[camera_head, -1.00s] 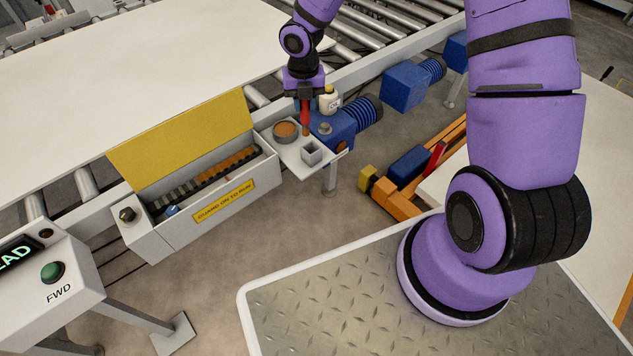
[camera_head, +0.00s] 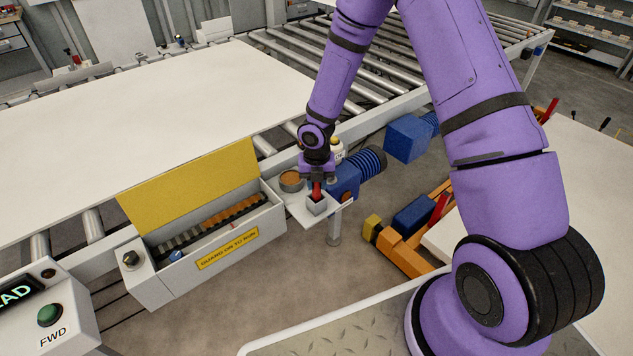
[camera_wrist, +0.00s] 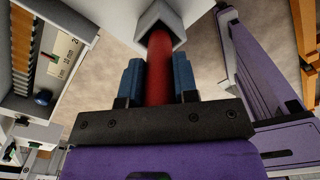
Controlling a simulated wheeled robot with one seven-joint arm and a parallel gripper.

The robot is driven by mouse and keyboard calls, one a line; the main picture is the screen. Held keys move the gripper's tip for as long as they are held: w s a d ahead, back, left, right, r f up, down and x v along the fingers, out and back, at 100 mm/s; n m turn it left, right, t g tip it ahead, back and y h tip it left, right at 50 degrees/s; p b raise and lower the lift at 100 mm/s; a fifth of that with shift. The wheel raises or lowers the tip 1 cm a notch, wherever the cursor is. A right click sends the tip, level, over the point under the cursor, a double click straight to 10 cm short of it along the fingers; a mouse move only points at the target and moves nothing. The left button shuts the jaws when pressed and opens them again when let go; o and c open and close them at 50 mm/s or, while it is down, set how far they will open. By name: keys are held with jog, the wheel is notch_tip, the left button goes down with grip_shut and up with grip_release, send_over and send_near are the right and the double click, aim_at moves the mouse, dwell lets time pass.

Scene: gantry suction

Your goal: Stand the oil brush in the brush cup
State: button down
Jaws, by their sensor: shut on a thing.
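The oil brush (camera_head: 317,188) has a red handle and stands roughly upright in my gripper (camera_head: 318,178). In the wrist view my gripper (camera_wrist: 158,85) has its blue-padded fingers shut on the red oil brush (camera_wrist: 159,68). The brush cup (camera_head: 317,206) is a small square grey holder at the front of a white shelf. In the wrist view the far end of the brush reaches into the opening of the brush cup (camera_wrist: 155,17). The bristles are hidden, and I cannot tell how deep the brush sits.
A round bowl of brown stuff (camera_head: 291,181) stands on the shelf (camera_head: 296,205) left of the cup. A white bottle (camera_head: 337,150) and a blue motor (camera_head: 345,180) are close behind. An open guard box with a yellow lid (camera_head: 195,192) lies to the left.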

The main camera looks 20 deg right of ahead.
jog(key=c, duration=0.9)
grip_release()
jog(key=shift+f, duration=0.1)
